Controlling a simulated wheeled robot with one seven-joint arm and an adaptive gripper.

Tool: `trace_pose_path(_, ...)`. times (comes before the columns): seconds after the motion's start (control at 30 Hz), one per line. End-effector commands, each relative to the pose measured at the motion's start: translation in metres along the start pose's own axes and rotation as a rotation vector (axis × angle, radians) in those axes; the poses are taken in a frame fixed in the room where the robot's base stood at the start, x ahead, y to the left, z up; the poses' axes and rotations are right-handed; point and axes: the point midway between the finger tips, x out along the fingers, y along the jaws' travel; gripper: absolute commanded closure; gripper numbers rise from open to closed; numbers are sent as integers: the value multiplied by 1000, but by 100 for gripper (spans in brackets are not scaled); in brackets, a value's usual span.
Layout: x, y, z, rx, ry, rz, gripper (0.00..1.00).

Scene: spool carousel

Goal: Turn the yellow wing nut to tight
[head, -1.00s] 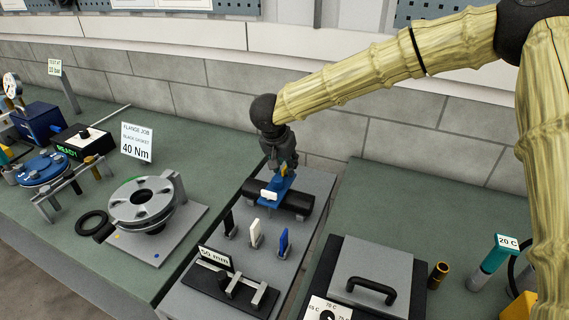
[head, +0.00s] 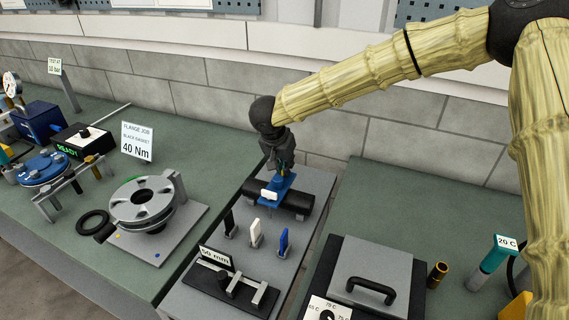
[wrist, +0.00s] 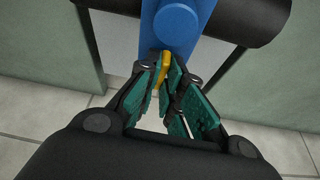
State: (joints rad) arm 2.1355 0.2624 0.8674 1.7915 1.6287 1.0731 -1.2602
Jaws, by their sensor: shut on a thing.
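The yellow wing nut (wrist: 164,66) shows in the wrist view as a narrow yellow piece between the teal pads of my gripper (wrist: 172,75). My gripper is shut on it. The nut sits at the near end of a blue clamp (wrist: 172,25), which lies across a black cylinder (wrist: 245,20). In the head view my gripper (head: 279,172) is above the blue clamp (head: 279,186) on the black cylinder (head: 298,200). The nut is hidden there by my gripper. How tight the nut is cannot be told.
Black, white (head: 256,231) and blue (head: 284,241) upright pieces stand in front of the cylinder. A stand with a 60 mm sign (head: 216,258) is nearer. A flanged wheel (head: 141,202) is at left, a grey lidded box (head: 370,275) at right.

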Motion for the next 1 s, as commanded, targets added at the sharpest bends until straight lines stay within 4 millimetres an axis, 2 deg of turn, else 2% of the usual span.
trace_pose_path(0.27, -4, 0, -2, 151, 0, 68, 100)
trace_pose_path(1.0, 2, -2, -3, 797, 1, 336, 100)
